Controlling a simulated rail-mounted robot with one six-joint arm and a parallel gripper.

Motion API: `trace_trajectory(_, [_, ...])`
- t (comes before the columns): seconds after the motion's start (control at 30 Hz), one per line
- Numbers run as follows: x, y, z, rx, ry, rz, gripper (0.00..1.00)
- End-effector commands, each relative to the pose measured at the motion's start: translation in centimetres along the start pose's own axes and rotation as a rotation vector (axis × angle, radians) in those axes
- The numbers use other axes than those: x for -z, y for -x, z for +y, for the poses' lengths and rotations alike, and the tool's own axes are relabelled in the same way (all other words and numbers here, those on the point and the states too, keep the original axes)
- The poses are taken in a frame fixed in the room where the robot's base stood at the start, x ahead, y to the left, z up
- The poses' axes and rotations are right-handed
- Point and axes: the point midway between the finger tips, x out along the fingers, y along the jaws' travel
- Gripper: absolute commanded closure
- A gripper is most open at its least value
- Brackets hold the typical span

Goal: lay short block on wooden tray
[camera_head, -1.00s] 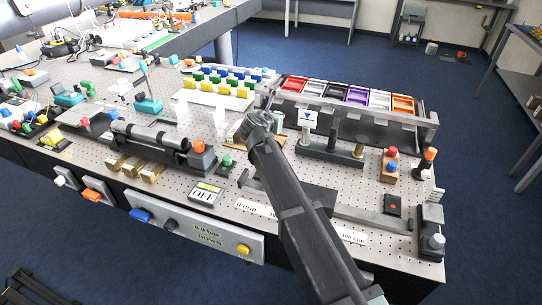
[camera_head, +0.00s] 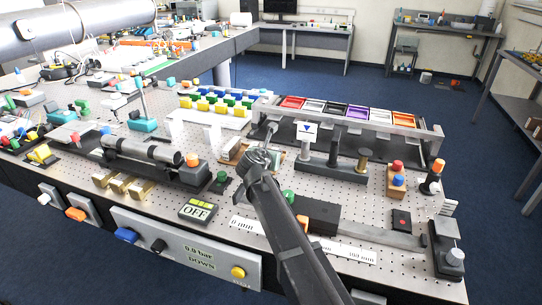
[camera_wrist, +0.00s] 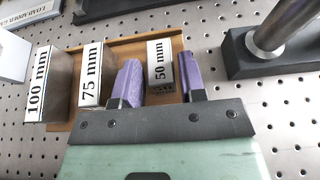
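The short block, labelled "50 mm" (camera_wrist: 161,66), stands at the right end of the brown wooden tray (camera_wrist: 128,47) in the wrist view. The "75 mm" block (camera_wrist: 91,75) and "100 mm" block (camera_wrist: 47,84) stand in a row to its left. My gripper (camera_wrist: 158,80) has one purple finger on each side of the short block, with a narrow gap showing at each side, so it looks open. In the head view, my arm hides most of the tray (camera_head: 232,153) and the short block cannot be made out.
A dark base with upright posts (camera_head: 333,165) stands right of the tray; its metal post (camera_wrist: 270,35) is close to my right finger. A rack of coloured bins (camera_head: 345,114) lies behind. A pipe fixture (camera_head: 150,158) is at left. Perforated plate in front of the tray is partly bare.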

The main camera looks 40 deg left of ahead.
Motion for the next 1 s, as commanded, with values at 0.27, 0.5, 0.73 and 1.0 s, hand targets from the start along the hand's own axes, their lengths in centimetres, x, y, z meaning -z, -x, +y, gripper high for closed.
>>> trace_trajectory(0.27, [0.0,0.0,0.0,0.0,0.0,0.0,0.47])
trace_trajectory(0.5, [-0.6,2.0,-0.1,-0.001,0.001,0.0,0.47])
trace_trajectory(0.73, [-0.8,8.3,-0.2,-0.002,0.002,0.0,0.47])
trace_trajectory(1.0, [-0.5,12.1,-0.1,0.0,0.001,0.0,0.47])
